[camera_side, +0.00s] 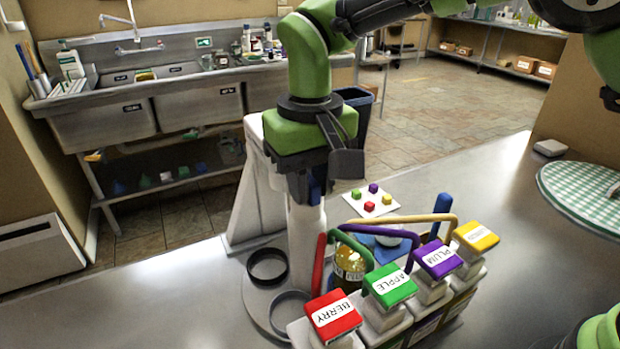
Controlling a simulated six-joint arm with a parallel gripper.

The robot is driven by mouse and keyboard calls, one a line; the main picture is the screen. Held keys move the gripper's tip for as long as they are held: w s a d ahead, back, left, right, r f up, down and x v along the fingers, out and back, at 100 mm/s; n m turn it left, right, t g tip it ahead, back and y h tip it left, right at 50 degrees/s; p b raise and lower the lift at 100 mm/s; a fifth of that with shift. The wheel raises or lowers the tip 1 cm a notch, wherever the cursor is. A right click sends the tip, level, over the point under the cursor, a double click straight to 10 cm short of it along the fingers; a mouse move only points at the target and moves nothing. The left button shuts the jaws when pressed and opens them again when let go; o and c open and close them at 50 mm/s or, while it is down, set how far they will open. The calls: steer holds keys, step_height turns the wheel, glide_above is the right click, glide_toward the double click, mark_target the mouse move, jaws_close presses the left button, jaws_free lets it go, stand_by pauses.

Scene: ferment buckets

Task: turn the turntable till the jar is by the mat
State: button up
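A pale round turntable (254,309) stands at the table's front left. Its right side is hidden by the row of labelled blocks. A dark ring (267,266) and a grey ring (288,312) are on it. A jar (350,264) with yellowish contents stands behind the red and green handles, partly hidden by them. A flat blue mat (372,240) lies just behind the jar, with a whitish round item on it. My gripper (318,186) points down over a white upright post (305,218), left of and above the jar. I cannot tell whether its fingers are apart or touch the post.
Several labelled blocks, including BERRY (333,315), APPLE (390,285) and PLUM (437,258), with raised coloured handles, crowd the front. A white card (370,201) with coloured cubes lies behind. A green checked round (585,193) lies right. The table between is clear.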

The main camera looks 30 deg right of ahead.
jaws_close()
steer(key=shift+n, duration=0.6)
steer(key=shift+d+n, duration=0.15)
steer(key=shift+n, duration=1.45)
steer(key=shift+w+d+r+n, duration=0.1)
steer(key=shift+w+n, duration=0.05)
steer(key=shift+n, duration=2.15)
steer(key=shift+o, duration=2.1)
jaws_free()
